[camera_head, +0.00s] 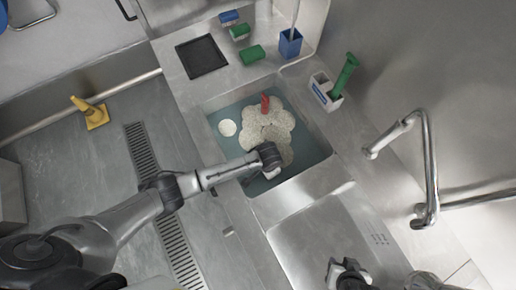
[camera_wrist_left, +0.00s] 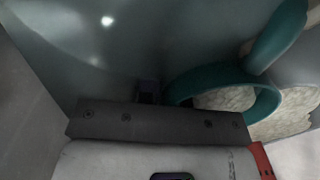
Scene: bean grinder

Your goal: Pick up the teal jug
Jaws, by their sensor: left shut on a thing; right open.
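The teal jug (camera_wrist_left: 222,80) shows in the left wrist view as a curved teal loop and a thicker teal part, with pale, lumpy material visible through the loop. My left gripper (camera_head: 270,157) is down in the sink in the head view. A dark finger (camera_wrist_left: 148,92) touches or nearly touches the left side of the loop, and the gripper is shut on the jug. Most of the jug is hidden; I cannot pick it out in the head view. My right gripper (camera_head: 345,270) is open and empty above the counter at the bottom.
The sink (camera_head: 322,147) holds teal liquid, pale foam (camera_head: 262,128), a white disc (camera_head: 227,127) and a red object (camera_head: 265,103). Brushes (camera_head: 252,54) and a blue holder (camera_head: 290,43) stand behind. A yellow sign (camera_head: 92,112) stands on the floor.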

